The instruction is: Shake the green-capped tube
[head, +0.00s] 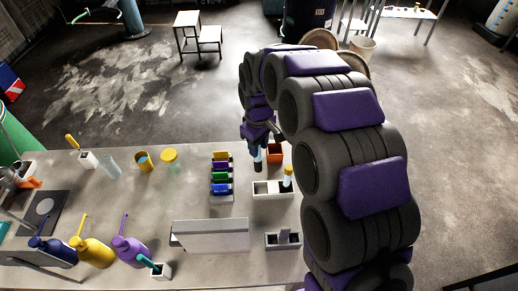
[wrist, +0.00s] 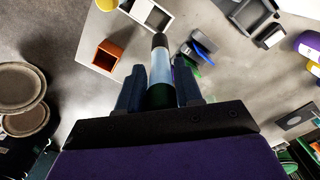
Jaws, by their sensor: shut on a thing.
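My gripper (wrist: 159,84) is shut on a tube (wrist: 160,66) in the wrist view. The tube has a dark green cap (wrist: 159,98) between the fingers, a pale clear body and a dark far end. In the head view my gripper (head: 259,140) is above the right part of the table, with the tube (head: 257,162) pointing down below it. The tube's far end appears clear of the surrounding objects. My arm hides part of the table's right side.
An orange open box (head: 274,149) stands just right of the tube. A white rack (head: 262,189) with a yellow-capped tube (head: 288,174) is nearer. Coloured blocks (head: 220,188) stand left. A long grey-white box (head: 210,236) and squeeze bottles (head: 92,250) are closer.

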